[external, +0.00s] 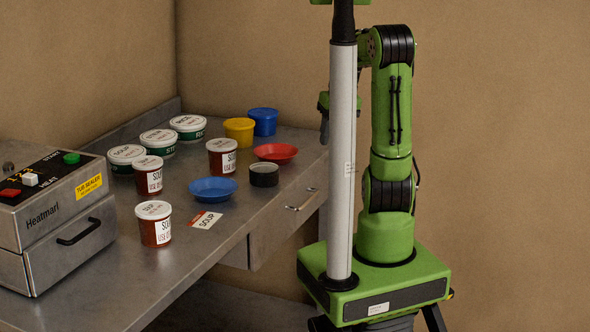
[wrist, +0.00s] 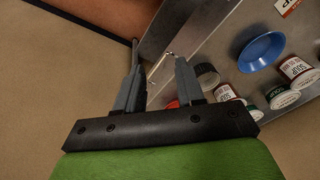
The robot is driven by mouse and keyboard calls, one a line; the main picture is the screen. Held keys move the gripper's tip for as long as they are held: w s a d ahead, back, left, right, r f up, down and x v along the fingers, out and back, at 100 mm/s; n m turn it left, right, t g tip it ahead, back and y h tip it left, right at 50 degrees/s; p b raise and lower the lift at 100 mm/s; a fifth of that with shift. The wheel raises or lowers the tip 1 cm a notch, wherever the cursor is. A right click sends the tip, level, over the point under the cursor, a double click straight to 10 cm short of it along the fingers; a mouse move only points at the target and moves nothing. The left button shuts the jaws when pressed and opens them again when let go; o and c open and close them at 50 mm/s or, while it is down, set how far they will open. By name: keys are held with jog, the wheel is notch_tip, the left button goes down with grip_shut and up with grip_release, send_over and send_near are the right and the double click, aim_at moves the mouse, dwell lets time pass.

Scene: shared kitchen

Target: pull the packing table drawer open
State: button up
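The packing table's drawer (external: 272,231) is a grey metal box under the tabletop's right edge. Its front sits close under that edge and looks shut. A pale bar handle (external: 301,200) is on the front; the handle also shows in the wrist view (wrist: 152,71). My gripper (external: 324,118) is partly hidden behind my column in the external view, above the handle's height. In the wrist view my gripper (wrist: 160,63) has its two fingers apart, with the handle appearing between and beyond the tips. I see no contact; the exact gap cannot be told.
The packing table (external: 190,262) holds soup tubs (external: 155,229), a blue bowl (external: 213,189), a red bowl (external: 276,152), a black container (external: 264,175), a label card (external: 204,220) and yellow and blue tubs. A tub sealer (external: 55,215) stands left. Walls close the back.

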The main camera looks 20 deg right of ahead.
jog(key=w+d+f+g+y+b, duration=0.2)
jog(key=w+f+y, duration=0.1)
jog(key=w+f, duration=0.35)
jog(key=m+t+y+b, duration=0.5)
jog(key=t+y+b, duration=0.1)
jog(key=y, duration=0.4)
send_near(311, 199)
jog(key=b+x, duration=0.3)
jog(key=x, duration=0.6)
jog(key=shift+w+f, duration=0.1)
jog(key=shift+d, duration=0.1)
grip_shut()
